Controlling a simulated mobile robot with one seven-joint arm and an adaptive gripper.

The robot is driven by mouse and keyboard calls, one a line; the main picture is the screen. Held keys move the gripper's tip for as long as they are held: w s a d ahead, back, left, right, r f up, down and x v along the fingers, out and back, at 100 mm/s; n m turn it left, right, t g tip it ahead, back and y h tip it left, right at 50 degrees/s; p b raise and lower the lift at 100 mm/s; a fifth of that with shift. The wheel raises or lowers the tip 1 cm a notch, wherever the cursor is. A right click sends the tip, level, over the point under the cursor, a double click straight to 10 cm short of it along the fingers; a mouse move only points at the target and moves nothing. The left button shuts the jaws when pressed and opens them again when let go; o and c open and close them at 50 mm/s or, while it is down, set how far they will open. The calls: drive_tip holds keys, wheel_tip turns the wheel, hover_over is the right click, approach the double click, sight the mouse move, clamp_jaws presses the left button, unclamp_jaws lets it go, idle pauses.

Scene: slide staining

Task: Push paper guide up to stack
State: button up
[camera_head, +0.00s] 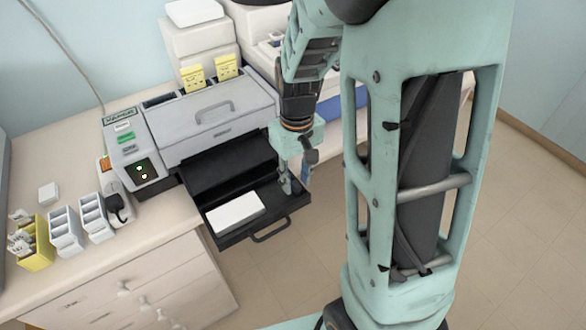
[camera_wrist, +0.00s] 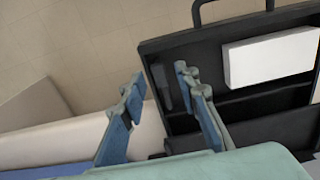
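A white stack (camera_head: 234,210) lies flat in the black pulled-out tray (camera_head: 274,218), towards its left end. In the wrist view the stack (camera_wrist: 270,58) is at the upper right. A small dark grey upright piece, likely the paper guide (camera_wrist: 162,88), stands in the tray near the end away from the stack, with a gap between them. My gripper (camera_wrist: 160,76) is open, with its two fingers apart and the guide showing between them. In the head view my gripper (camera_head: 294,184) is low at the tray's right end, where the guide cannot be made out.
The grey machine (camera_head: 215,118) with a lit panel stands behind the tray. The tray's handle (camera_head: 270,233) sticks out in front. White racks (camera_head: 66,232) and a yellow one (camera_head: 38,246) stand on the counter at left. Between stack and guide the tray floor looks clear.

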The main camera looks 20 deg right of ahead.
clamp_jaws()
idle(0.4)
drive_tip(key=shift+a, duration=0.1)
drive_tip(key=s+a, duration=0.1)
drive_tip(key=a, duration=0.4)
drive_tip(key=s+a, duration=0.1)
drive_tip(key=a, duration=0.2)
drive_tip(key=shift+s, duration=0.3)
unclamp_jaws()
